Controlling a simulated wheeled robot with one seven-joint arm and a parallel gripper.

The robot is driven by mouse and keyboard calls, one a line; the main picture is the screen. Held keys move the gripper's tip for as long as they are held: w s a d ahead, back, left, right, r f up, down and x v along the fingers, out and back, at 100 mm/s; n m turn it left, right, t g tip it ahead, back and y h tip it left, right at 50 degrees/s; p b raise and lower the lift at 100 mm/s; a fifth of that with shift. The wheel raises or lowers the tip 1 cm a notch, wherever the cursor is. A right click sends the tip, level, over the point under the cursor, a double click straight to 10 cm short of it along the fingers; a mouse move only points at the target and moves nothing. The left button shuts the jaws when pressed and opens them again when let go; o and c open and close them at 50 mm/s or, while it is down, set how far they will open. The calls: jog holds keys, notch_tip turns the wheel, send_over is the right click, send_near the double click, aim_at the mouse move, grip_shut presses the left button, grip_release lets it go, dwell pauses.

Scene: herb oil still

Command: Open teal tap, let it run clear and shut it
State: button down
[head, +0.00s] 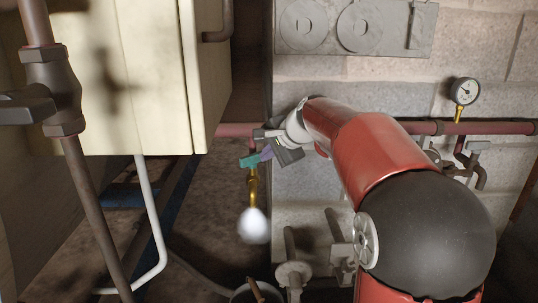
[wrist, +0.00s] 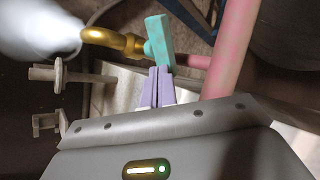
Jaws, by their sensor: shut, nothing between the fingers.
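The teal tap has a teal lever (head: 249,161) above a brass spout (head: 253,186), below a pink pipe in the head view. A white cloudy plume (head: 254,226) comes out of the spout's mouth. In the wrist view the teal lever (wrist: 159,40) stands beside the brass spout (wrist: 108,38), and the plume (wrist: 40,28) fills the upper left. My gripper (head: 265,154) is at the lever's right side in the head view. In the wrist view my gripper's purple fingers (wrist: 158,73) are shut and empty, tips at the lever's lower end; I cannot tell whether they touch.
A cream cabinet (head: 150,80) stands left of the tap. A dark valve on a pipe (head: 50,95) is at far left. A pressure gauge (head: 465,91) sits on the pink pipe (head: 500,128) at right. Grey valve fittings (head: 293,272) and a bucket (head: 256,292) are below.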

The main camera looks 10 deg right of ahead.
jog(key=shift+w+d+n+g+y+p, duration=0.15)
jog(key=shift+w+n+g+y+p, duration=0.15)
jog(key=shift+n+y, duration=0.3)
jog(key=w+n+g+y+p, duration=0.1)
jog(key=p, duration=0.1)
jog(key=w+n+p, duration=0.1)
jog(key=n+p, duration=0.1)
jog(key=p, duration=0.1)
jog(key=shift+w+d+r+g+y, duration=0.1)
jog(key=shift+w+d+g+y, duration=0.05)
jog(key=shift+w+g+y, duration=0.25)
jog(key=shift+w, duration=0.25)
dwell(0.6)
